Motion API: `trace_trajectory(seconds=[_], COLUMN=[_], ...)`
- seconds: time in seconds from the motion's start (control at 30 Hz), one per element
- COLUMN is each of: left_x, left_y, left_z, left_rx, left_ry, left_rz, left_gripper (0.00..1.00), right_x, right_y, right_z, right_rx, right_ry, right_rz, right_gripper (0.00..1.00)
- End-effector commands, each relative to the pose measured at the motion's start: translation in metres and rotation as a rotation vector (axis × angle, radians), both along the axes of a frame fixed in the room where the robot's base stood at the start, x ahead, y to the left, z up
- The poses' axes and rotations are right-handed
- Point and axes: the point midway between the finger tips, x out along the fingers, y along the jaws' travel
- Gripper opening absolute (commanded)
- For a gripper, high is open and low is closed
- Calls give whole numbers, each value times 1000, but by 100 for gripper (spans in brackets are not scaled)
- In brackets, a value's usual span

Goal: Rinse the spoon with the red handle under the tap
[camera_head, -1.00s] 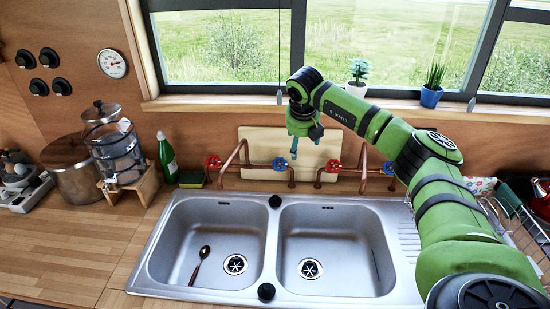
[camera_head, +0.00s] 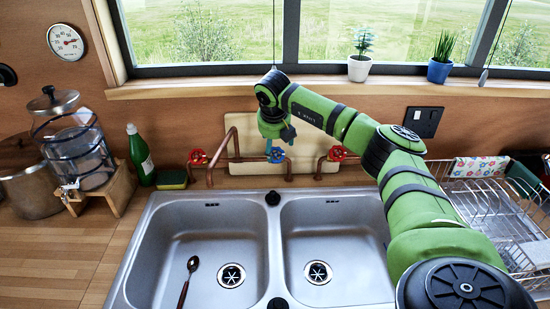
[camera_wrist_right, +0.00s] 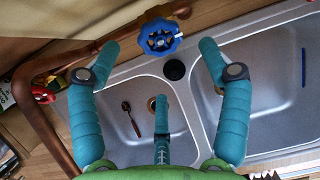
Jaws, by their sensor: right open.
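The spoon (camera_head: 188,280) lies in the left basin of the double sink (camera_head: 272,240), its dark reddish handle toward the front. It also shows in the right wrist view (camera_wrist_right: 130,118). Copper tap pipes (camera_head: 235,140) stand behind the sink, with a blue valve knob (camera_head: 276,155) between two red knobs (camera_head: 198,157) (camera_head: 338,153). My right gripper (camera_head: 277,146) is open and empty at the blue knob. In the right wrist view, its teal fingers spread around that knob (camera_wrist_right: 160,37); I cannot tell whether they touch. My left gripper is out of view.
A sponge (camera_head: 172,179), a green bottle (camera_head: 140,155) and a glass dispenser (camera_head: 78,150) stand left of the taps. A dish rack (camera_head: 500,215) is at right. Potted plants (camera_head: 359,68) line the sill. The right basin (camera_head: 335,250) is empty.

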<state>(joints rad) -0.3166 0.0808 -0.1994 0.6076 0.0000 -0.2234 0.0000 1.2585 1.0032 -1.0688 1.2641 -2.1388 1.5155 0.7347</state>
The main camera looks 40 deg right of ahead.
Motion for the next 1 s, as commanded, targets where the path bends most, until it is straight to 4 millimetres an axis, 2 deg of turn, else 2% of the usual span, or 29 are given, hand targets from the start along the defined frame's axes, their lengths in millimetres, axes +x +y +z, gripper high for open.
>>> trace_trajectory(seconds=[0.1,0.2,0.43,0.73,0.77,0.8,0.9,1.0], left_x=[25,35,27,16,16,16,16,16], left_y=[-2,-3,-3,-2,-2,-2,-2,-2], left_z=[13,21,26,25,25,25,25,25], left_rx=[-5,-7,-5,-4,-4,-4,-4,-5], left_ry=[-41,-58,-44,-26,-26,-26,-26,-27], left_rz=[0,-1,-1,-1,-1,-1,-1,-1], left_gripper=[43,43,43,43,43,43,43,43], right_x=[4,8,15,16,16,16,16,15], right_y=[-5,-10,-16,-17,-17,-17,-17,-17], right_z=[-14,-29,-52,-56,-56,-56,-56,-57], right_rx=[0,0,-1,-2,-2,-1,-2,0], right_ry=[6,6,3,2,2,2,3,5], right_rz=[-2,-2,0,1,1,0,0,-1], right_gripper=[78,78,78,78,74,58,23,23])
